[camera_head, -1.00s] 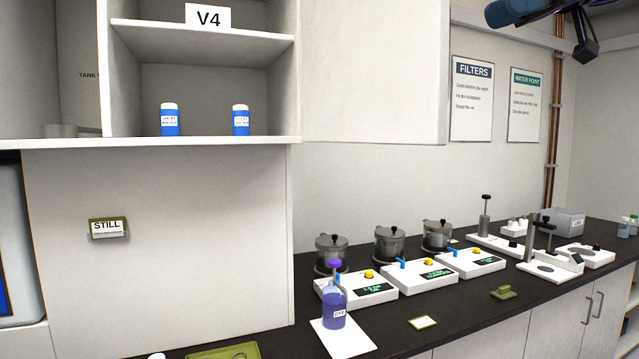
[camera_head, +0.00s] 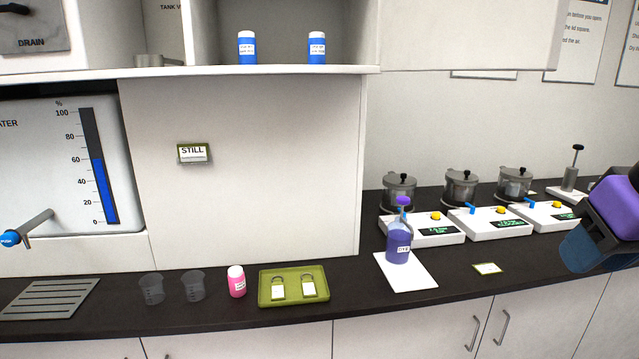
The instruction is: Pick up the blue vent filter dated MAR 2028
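Two blue vent filters with white labels stand upright on the shelf of the open wall compartment, a left one (camera_head: 247,48) and a right one (camera_head: 317,48). Their label print is too small to read, so I cannot tell which is dated MAR 2028. My gripper (camera_head: 585,262) shows in part at the right edge, over the right counter and well away from the filters. Its fingers are not clear enough to show whether it is open or shut.
The shelf edge (camera_head: 200,72) juts over the counter. Below are two clear beakers (camera_head: 152,288), a pink bottle (camera_head: 237,281), a green tray (camera_head: 265,299) with two tags, and a purple dye bottle (camera_head: 398,247). Several white devices (camera_head: 425,232) line the right counter.

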